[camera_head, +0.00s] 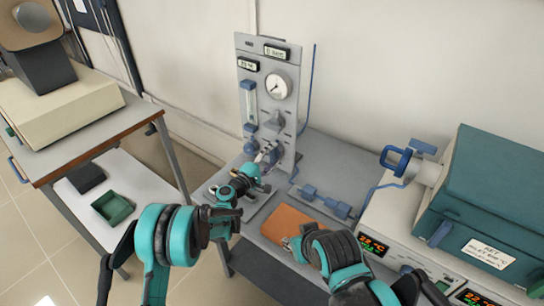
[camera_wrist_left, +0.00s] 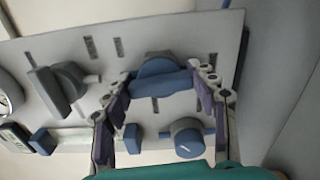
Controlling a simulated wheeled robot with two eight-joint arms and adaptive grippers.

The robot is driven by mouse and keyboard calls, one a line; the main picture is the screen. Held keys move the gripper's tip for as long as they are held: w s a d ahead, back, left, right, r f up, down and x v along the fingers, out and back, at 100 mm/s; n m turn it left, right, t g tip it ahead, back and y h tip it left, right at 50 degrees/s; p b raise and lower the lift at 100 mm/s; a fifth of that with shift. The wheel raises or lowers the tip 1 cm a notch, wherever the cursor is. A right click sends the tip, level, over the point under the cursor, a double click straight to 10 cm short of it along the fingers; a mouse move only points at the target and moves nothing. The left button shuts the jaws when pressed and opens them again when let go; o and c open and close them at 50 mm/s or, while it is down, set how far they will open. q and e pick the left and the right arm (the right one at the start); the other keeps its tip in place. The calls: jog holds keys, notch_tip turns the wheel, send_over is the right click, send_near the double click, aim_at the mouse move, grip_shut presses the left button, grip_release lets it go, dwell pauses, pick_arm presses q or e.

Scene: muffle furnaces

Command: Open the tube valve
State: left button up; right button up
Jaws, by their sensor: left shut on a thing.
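The grey valve panel (camera_head: 284,122) stands upright against the wall, with its gauge, flow tube and valve knobs. My left gripper (camera_head: 267,156) is at its lower part. In the left wrist view, a blue valve handle (camera_wrist_left: 160,82) on the panel sits between the two fingers of my left gripper (camera_wrist_left: 161,88), which is shut on it. The wrist view shows the panel turned sideways. My right gripper (camera_head: 292,243) is over the bench near an orange-brown plate, away from the panel; its fingers are too small to read.
A grey knob (camera_wrist_left: 68,83) and another blue knob (camera_wrist_left: 187,138) are close to my left gripper. The orange-brown plate (camera_head: 285,226) lies on the bench. A teal furnace (camera_head: 490,190) stands at right; blue tubing (camera_head: 325,203) runs between. A side table (camera_head: 75,150) stands at left.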

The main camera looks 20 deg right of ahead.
pick_arm(q)
jog(key=shift+m, duration=0.5)
dwell(0.3)
jog(key=o, duration=1.2)
jog(key=shift+c, duration=0.2)
jog(key=v, duration=1.2)
